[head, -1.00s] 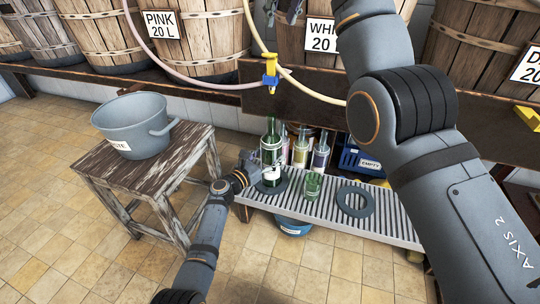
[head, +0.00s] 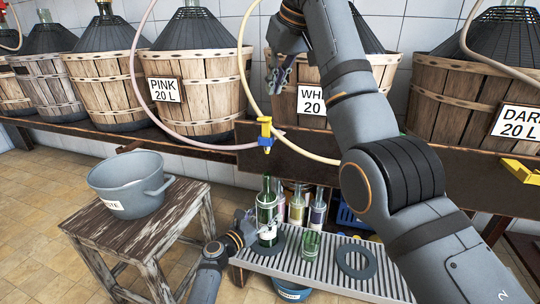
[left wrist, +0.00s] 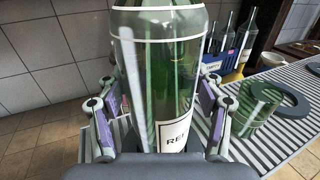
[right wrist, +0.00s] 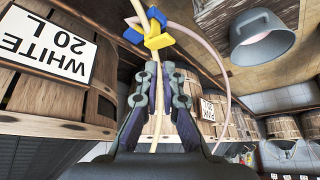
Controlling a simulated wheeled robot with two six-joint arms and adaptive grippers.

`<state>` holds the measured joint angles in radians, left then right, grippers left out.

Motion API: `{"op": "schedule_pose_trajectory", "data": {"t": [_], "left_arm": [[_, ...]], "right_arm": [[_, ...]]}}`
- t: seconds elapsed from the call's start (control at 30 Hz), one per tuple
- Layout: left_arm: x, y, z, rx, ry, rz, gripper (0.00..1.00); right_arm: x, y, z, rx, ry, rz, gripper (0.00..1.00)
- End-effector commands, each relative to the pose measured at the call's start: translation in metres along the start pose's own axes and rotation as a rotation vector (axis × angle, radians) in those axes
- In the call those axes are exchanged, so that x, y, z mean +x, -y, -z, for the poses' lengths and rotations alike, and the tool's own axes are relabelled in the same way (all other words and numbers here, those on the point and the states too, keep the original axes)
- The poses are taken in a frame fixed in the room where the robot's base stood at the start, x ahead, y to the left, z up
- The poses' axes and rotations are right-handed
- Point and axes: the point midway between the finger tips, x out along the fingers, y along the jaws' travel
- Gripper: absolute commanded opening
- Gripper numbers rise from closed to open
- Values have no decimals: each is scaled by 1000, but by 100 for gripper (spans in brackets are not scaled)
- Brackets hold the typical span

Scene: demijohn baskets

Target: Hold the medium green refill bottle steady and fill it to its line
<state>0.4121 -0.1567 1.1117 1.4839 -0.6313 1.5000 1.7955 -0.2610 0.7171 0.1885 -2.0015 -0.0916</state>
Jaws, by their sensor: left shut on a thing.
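The green refill bottle (head: 266,208) stands upright on the slatted drip shelf, with a white label low on its side. My left gripper (head: 246,226) is shut on it. In the left wrist view the bottle (left wrist: 165,85) sits between both fingers, with a pale line around its upper body (left wrist: 160,39); the liquid level is hard to tell. The blue and yellow tap (head: 265,134) is above the bottle, on the cream hose (head: 246,62). My right gripper (head: 277,76) is raised before the white demijohn basket (head: 305,70). Its fingers (right wrist: 161,72) are slightly apart; the hose shows between them.
A green glass (head: 311,244) and an empty grey ring (head: 356,261) are on the drip shelf (head: 300,268). Several bottles (head: 298,205) stand behind. A grey waste tub (head: 128,185) is on the stool (head: 130,238) at left. My right arm hides part of the shelf.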

Motion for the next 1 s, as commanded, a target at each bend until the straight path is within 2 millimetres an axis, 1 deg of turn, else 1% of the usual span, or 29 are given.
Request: {"op": "schedule_pose_trajectory", "data": {"t": [0.07,0.13,0.2,0.27,0.37,0.5,0.6,0.7,1.0], "left_arm": [[0,0,0,0,0,0,15],[0,0,0,0,0,0,15],[0,0,0,0,1,0,15],[0,0,0,0,1,0,15],[0,0,0,0,1,0,15],[0,0,0,0,0,0,15],[0,0,0,0,0,0,15],[0,0,0,0,0,0,15],[0,0,0,0,0,0,15]], "right_arm": [[8,-8,-1,-19,-17,60,0],[17,-17,0,-56,-58,155,0],[25,-28,-1,-104,-125,278,0],[28,-38,-3,-146,-200,383,0],[26,-56,-8,-205,-338,532,0],[13,-76,-18,-261,-517,674,0],[4,-86,-25,-283,-602,731,0],[-2,-90,-28,-296,-648,759,0],[-4,-91,-28,-300,-660,767,0]]}}
